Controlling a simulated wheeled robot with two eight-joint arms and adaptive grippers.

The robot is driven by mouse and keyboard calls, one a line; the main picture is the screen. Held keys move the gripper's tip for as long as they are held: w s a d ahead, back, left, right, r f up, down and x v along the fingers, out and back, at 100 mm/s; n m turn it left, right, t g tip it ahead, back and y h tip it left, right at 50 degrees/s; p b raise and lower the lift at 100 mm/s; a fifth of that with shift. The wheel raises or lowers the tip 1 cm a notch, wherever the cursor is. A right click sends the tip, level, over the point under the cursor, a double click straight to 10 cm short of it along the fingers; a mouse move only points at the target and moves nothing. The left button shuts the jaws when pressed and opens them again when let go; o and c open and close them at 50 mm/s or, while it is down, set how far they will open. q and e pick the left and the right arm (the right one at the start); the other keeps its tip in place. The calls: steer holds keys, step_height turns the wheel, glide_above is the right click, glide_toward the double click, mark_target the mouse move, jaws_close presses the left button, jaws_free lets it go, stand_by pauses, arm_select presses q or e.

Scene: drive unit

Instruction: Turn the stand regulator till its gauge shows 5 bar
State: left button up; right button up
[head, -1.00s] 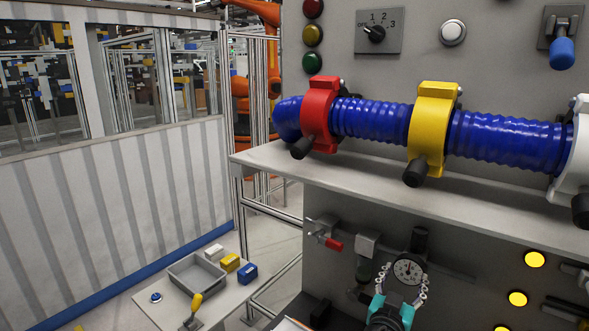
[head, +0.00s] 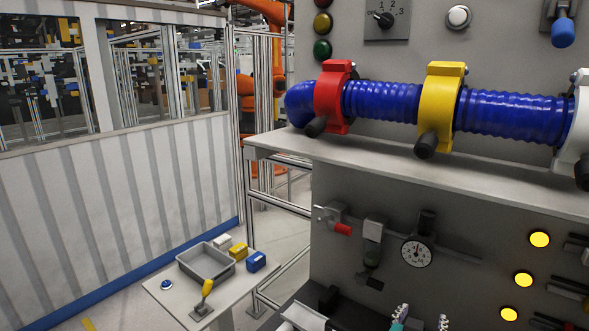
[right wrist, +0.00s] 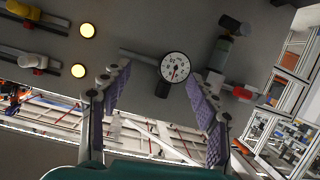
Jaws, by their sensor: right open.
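The regulator's round white gauge (head: 416,252) sits on the grey panel under the shelf, with a black knob (head: 427,222) just above it. In the right wrist view the gauge (right wrist: 174,67) faces me, with the black knob (right wrist: 163,89) below it. Its needle is too small to read surely. My right gripper (head: 420,323) is at the bottom edge of the head view, below the gauge and apart from it. In the right wrist view its fingers (right wrist: 160,78) are spread and empty, with gauge and knob showing between them. My left gripper is not in view.
A red-handled valve (head: 333,220) and a filter unit (head: 372,242) are left of the gauge. Lit yellow lamps (head: 540,239) are to its right. The shelf (head: 420,175) with a blue hose (head: 380,101) juts out above. A side table holds a grey bin (head: 205,262).

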steer(key=s+a+f+n+g+y+b, duration=0.2)
steer(key=s+a+f+y+b, duration=0.2)
steer(key=s+f, duration=0.3)
steer(key=s+a+f+n+g+y+b, duration=0.2)
steer(key=s+a+f, duration=0.4)
steer(key=f, duration=0.6)
steer(key=shift+s+a+n+g+y+b, duration=0.3)
steer(key=shift+s+n+y+b, duration=0.5)
steer(key=shift+y+b, duration=0.25)
